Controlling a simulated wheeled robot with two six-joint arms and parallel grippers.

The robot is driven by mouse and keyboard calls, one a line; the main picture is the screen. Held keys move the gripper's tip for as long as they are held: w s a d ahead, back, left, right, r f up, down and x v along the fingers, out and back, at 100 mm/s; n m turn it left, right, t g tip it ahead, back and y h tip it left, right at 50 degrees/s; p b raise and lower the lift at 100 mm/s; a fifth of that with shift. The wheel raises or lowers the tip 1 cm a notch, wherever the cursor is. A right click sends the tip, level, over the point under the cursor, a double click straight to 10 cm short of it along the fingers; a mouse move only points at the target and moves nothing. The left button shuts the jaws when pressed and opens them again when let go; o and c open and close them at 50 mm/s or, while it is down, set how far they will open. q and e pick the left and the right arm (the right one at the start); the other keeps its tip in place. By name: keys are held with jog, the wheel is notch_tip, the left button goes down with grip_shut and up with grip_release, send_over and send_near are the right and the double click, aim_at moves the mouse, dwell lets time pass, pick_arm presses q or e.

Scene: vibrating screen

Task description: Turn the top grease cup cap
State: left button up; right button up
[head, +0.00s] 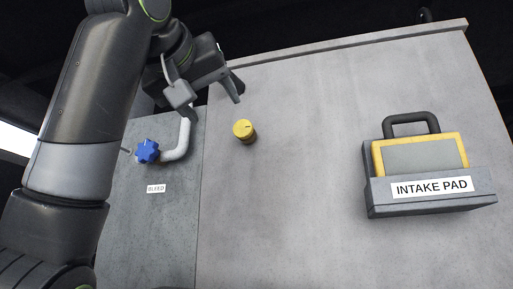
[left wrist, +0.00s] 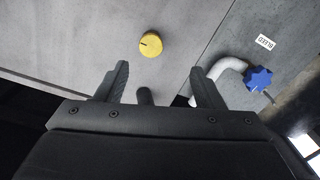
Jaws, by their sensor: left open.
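The yellow grease cup cap (head: 243,129) is a round knob with a dark line on its face, on the grey panel right of the seam. It also shows in the left wrist view (left wrist: 151,44), beyond and between my fingertips. My left gripper (head: 210,97) is open and empty, up and to the left of the cap in the head view and apart from it. Its two fingers also show in the left wrist view (left wrist: 158,78). My right gripper is in neither view.
A blue star knob (head: 147,151) on a white bent pipe (head: 181,142) sits left of the cap, above a BLEED label (head: 156,188). An INTAKE PAD holder (head: 431,189) with a yellow-framed pad (head: 420,154) is at the right. The panel between is bare.

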pick_arm(q)
jog(key=s+d, duration=0.1)
jog(key=p, duration=0.5)
send_near(242, 129)
jog(key=w, duration=0.2)
jog(key=p+x, duration=0.1)
jog(key=x, duration=0.1)
jog(key=p+x, duration=0.1)
jog(key=x, duration=0.2)
jog(key=shift+s+d+r+p, duration=0.1)
jog(key=shift+d+p, duration=0.25)
jog(key=shift+p, duration=0.05)
jog(key=p+x, duration=0.1)
jog(key=x, duration=0.1)
jog(key=shift+w+p, duration=0.4)
jog(key=shift+w, duration=0.05)
jog(key=shift+w+d, duration=0.3)
jog(key=shift+w, duration=0.25)
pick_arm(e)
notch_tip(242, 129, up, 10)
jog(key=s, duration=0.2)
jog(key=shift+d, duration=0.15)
pick_arm(q)
jog(key=shift+s+a, duration=0.1)
jog(key=shift+c, duration=0.4)
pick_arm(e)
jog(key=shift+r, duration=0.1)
